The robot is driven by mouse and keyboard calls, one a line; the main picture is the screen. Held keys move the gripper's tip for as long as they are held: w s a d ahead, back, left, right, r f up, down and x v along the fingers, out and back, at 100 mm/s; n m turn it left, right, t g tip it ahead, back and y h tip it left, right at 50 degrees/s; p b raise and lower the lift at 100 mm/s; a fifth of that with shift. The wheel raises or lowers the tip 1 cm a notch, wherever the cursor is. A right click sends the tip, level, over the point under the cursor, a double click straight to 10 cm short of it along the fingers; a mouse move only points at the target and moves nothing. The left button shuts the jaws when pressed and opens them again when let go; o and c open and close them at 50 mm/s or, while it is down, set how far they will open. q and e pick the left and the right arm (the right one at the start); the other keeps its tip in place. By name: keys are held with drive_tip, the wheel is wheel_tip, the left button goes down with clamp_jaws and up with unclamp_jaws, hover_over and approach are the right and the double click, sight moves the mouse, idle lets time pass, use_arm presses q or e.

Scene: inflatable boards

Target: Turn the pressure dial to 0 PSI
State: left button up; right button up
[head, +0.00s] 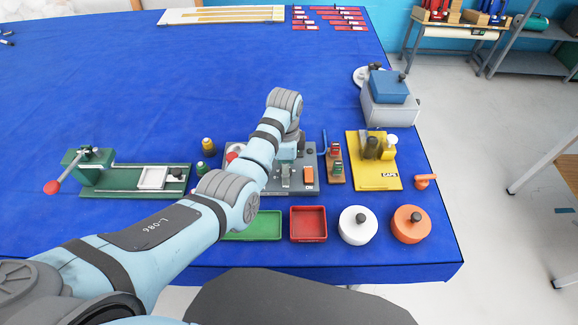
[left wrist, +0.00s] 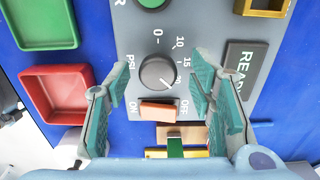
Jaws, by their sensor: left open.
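In the left wrist view, the round dark grey pressure dial (left wrist: 156,71) sits on a grey control panel (left wrist: 205,20). Its white mark points down and right, toward the high end of the scale and away from the 0. The scale shows 0, 10, 15 and a partly hidden last label. My left gripper (left wrist: 159,66) is open, with its teal fingers on either side of the dial and a visible gap on both sides. In the head view, the panel (head: 298,188) is partly covered by my left arm, and the dial is hidden. My right gripper is out of view.
An orange ON/OFF switch (left wrist: 158,110) is close to the dial, and a READY plate (left wrist: 240,70) is beside it. A red tray (head: 309,238), green tray (head: 265,238) and yellow CAPS board (head: 364,180) surround the panel. The blue table's far left is largely clear.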

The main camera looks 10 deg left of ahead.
use_arm(q)
drive_tip(key=shift+s+r, duration=0.15)
drive_tip(key=shift+s, duration=0.05)
drive_tip(key=c, duration=1.2)
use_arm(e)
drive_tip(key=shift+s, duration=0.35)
